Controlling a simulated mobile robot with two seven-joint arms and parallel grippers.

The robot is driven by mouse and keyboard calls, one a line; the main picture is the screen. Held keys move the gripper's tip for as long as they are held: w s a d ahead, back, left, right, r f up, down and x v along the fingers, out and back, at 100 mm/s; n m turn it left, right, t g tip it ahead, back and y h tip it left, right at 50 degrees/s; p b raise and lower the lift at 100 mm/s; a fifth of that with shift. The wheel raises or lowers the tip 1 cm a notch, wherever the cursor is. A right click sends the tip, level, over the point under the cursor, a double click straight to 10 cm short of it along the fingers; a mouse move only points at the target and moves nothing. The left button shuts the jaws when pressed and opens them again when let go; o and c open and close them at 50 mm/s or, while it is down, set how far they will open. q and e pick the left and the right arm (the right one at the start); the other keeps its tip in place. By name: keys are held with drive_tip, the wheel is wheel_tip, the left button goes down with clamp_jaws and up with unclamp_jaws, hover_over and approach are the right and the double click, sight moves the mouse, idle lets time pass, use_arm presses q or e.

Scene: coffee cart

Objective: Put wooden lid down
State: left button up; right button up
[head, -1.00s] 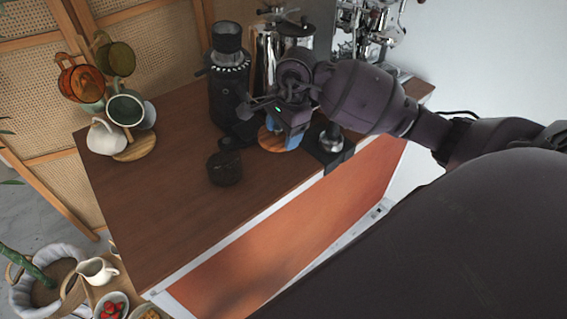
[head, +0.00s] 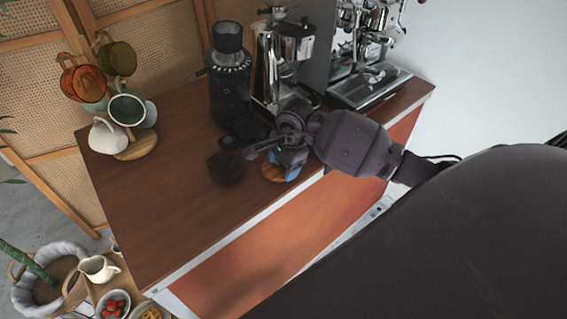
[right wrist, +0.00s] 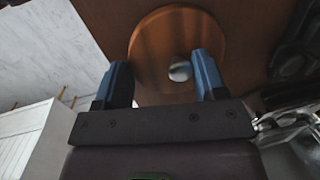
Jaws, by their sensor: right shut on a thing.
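The wooden lid (head: 271,172) is a round brown disc near the front edge of the dark wooden counter (head: 170,215) in the head view, partly hidden under my right gripper (head: 284,166). In the right wrist view the lid (right wrist: 150,50) lies face-on beyond the fingers, with a silvery round knob (right wrist: 180,71) at its middle. The blue fingers of my right gripper (right wrist: 163,70) stand on either side of the knob, and the gripper is shut on the lid. I cannot tell whether the lid touches the counter. My left gripper is not in view.
A dark cup (head: 226,168) stands close left of the lid. A black grinder (head: 228,85), a chrome machine (head: 283,60) and an espresso machine (head: 370,75) stand behind. A mug tree with cups (head: 128,110) is at the left. The counter's front left is clear.

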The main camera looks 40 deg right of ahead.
drive_tip(key=shift+f, duration=0.15)
drive_tip(key=o, duration=0.9)
